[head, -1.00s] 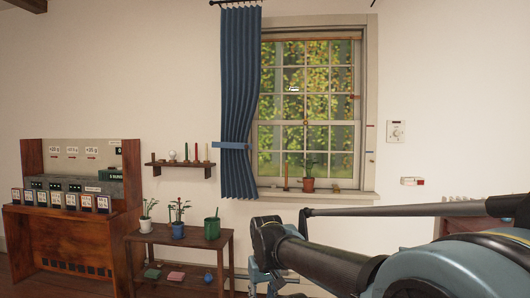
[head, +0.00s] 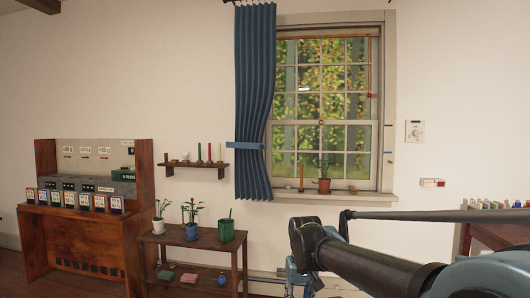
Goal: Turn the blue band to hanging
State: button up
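The blue band (head: 245,146) lies level across the blue curtain (head: 255,90), a little below its middle. It looks like a flat strip, and its left end sticks out past the curtain's left edge. The curtain is drawn in at the band and hangs at the left side of the window. My arm comes in from the lower right, with its elbow in front of the wall below the sill. My gripper is not visible; only arm parts show at the bottom edge, well below the band.
A small wall shelf (head: 196,166) with candles is left of the curtain. Below it stands a plant table (head: 200,238) with pots. A potted plant (head: 324,180) is on the window sill (head: 350,197). A wooden cabinet (head: 95,240) is at left. The wall around the band is bare.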

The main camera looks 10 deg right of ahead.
aim_at(229, 145)
jog(key=i, duration=0.95)
jog(key=u, duration=0.05)
